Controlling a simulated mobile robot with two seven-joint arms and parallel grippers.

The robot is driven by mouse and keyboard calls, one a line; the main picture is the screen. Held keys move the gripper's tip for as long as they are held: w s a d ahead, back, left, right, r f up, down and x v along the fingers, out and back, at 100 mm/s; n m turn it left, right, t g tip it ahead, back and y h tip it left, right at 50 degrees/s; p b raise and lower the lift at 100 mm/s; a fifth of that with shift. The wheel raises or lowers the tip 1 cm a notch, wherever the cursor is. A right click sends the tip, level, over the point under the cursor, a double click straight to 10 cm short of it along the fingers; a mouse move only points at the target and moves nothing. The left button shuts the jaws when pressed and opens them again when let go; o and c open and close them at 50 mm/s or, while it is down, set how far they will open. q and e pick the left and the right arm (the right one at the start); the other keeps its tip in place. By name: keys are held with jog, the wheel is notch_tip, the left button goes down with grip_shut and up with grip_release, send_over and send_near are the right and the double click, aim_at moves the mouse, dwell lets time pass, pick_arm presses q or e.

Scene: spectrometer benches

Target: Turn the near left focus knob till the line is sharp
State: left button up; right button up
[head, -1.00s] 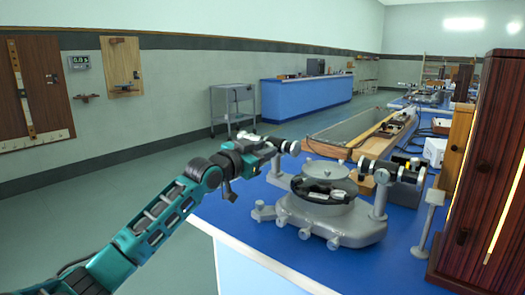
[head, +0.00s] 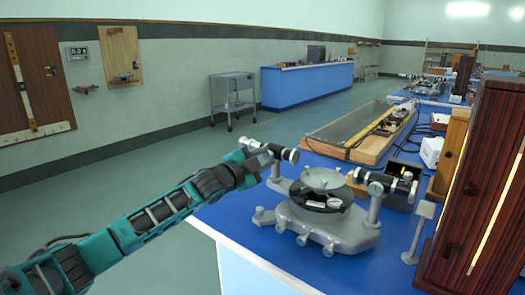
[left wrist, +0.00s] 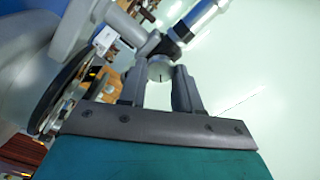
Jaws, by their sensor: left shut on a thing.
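The grey spectrometer (head: 320,225) stands on the near blue bench, with a round table on top and a tube on each side. My left gripper (head: 265,153) is at the left tube (head: 288,154), at its near end. In the left wrist view the two fingers (left wrist: 158,88) close around a round grey focus knob (left wrist: 160,68) with a dark mark on its face. The tube (left wrist: 200,15) runs up and right behind it. In the head view the knob is hidden by the gripper. My right gripper is out of view.
A dark wooden cabinet (head: 480,190) with a bright yellow upright line stands at the right. Behind the spectrometer lie a long wooden-framed trough (head: 350,130) and a small dark open box (head: 404,172). Open floor lies left of the bench, with a trolley (head: 232,95).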

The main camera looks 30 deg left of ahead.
pick_arm(q)
jog(key=shift+m+p, duration=0.35)
jog(key=shift+m, duration=0.75)
jog(key=shift+m+p, duration=0.4)
jog(key=shift+m, duration=0.3)
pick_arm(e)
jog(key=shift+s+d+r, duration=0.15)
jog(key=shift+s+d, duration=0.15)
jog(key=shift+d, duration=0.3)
pick_arm(q)
jog(key=o, duration=1.1)
jog(key=shift+c, duration=0.2)
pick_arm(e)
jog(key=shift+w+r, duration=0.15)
